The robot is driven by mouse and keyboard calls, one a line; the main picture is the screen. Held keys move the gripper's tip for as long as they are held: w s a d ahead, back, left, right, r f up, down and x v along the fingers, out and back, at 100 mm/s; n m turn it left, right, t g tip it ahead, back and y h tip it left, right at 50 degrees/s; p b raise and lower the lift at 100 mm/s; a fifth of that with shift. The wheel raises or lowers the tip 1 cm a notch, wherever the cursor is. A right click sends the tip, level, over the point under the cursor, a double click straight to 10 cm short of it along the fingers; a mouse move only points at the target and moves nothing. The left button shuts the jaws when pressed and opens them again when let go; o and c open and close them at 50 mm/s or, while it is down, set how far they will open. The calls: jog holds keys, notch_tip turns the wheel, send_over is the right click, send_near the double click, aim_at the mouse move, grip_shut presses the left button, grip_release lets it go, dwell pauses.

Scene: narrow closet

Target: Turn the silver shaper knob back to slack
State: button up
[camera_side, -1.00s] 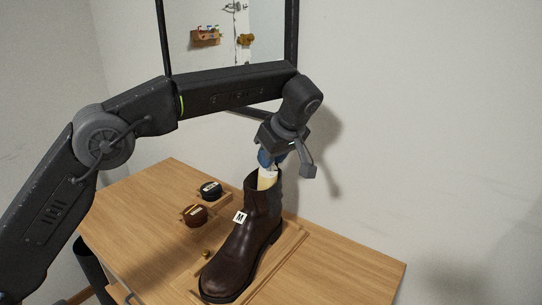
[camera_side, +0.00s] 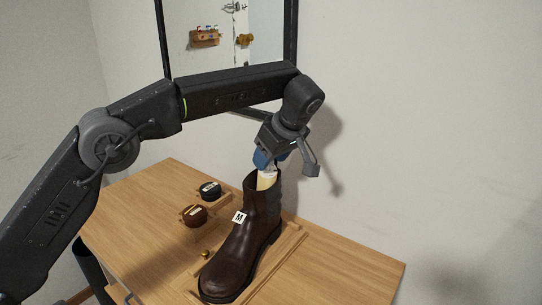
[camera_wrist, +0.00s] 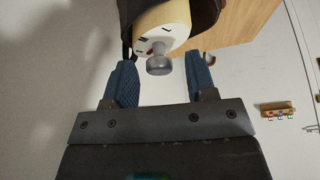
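The dark brown boot (camera_side: 244,240) stands upright on the wooden table, with a white tag marked M on its side. The cream shaper (camera_side: 265,181) rises out of the boot top. In the wrist view the shaper (camera_wrist: 165,18) has a white end face with dark marks, and the silver knob (camera_wrist: 159,66) stands out from its middle. My gripper (camera_wrist: 159,72) is open, its blue fingers on either side of the knob with gaps to both. In the side view my gripper (camera_side: 268,160) is just above the shaper, and its fingers largely hide the knob.
The boot is on a wooden tray (camera_side: 288,245). A black tin (camera_side: 210,190) and a brown tin (camera_side: 194,215) sit left of the boot, with a small brass knob (camera_side: 206,254) nearer. A mirror (camera_side: 230,45) and wall stand behind. The table's right side is clear.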

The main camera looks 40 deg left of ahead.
jog(key=v, duration=0.7)
jog(key=shift+r, duration=0.2)
dwell(0.4)
dwell(0.4)
